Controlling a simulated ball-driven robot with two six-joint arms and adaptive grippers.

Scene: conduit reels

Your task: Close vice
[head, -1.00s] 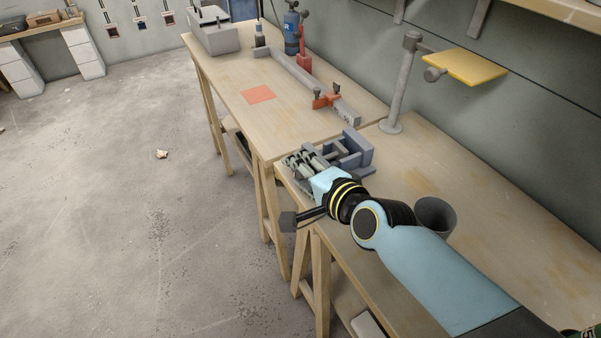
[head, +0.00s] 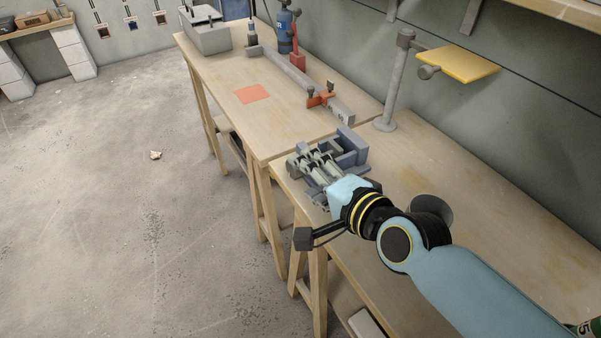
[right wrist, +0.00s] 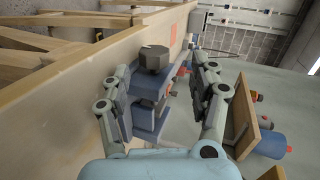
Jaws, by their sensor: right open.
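The blue-grey vice (head: 350,150) sits on the near workbench, close to its far-left corner. A space seems to show between its jaws, but my fingers cover its front part. My right gripper (head: 312,164) is open at the front end of the vice. In the right wrist view, the vice (right wrist: 150,118) and a dark grey faceted knob (right wrist: 153,57) at its front show between the spread fingers of my right gripper (right wrist: 165,85). I cannot tell whether a finger touches the knob. My left gripper is not in view.
A grey stand (head: 388,85) with a yellow plate (head: 459,66) rises behind the vice. A grey cup (head: 432,207) stands beside my right arm. The farther bench holds a long grey bar (head: 290,75) with an orange clamp (head: 320,100), and an orange square (head: 252,94).

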